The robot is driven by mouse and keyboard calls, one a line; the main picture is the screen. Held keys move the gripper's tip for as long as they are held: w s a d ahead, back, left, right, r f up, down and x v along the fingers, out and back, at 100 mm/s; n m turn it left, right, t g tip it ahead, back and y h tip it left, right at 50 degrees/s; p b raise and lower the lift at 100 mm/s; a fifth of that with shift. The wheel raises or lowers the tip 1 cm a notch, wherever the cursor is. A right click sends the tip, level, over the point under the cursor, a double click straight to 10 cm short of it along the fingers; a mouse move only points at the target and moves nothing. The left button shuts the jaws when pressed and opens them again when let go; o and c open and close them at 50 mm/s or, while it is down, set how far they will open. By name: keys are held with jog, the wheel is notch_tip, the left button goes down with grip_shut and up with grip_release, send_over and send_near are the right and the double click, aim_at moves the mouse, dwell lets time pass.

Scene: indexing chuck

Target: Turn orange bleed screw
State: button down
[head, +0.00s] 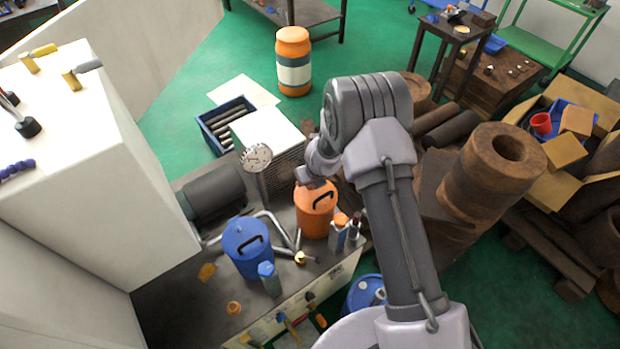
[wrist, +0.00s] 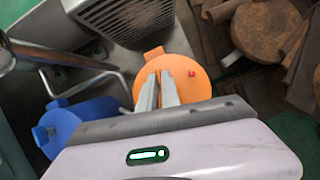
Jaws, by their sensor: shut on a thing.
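The orange canister (head: 315,222) stands on the bench with a dark handle on its lid. In the wrist view its round orange lid (wrist: 200,88) has a raised tab (wrist: 153,53) at its far edge and a small red spot (wrist: 192,74). My gripper (head: 307,180) is over the far left of the lid. In the wrist view my gripper (wrist: 158,80) points down onto the lid, fingers close together, shut on a small part there. The fingers hide that part. I cannot make out the bleed screw separately.
A grey bottle (head: 338,235) stands right of the orange canister. Bent metal pipes (head: 278,232) lie between the canisters.

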dwell(0.4)
jog(key=c, duration=1.6)
grip_release()
jog(key=shift+o, duration=0.2)
jog(key=p+v, duration=0.6)
jog(key=v, duration=1.1)
jog(key=shift+s, duration=0.25)
jog(key=shift+d+r, duration=0.1)
jog(key=shift+r, duration=0.05)
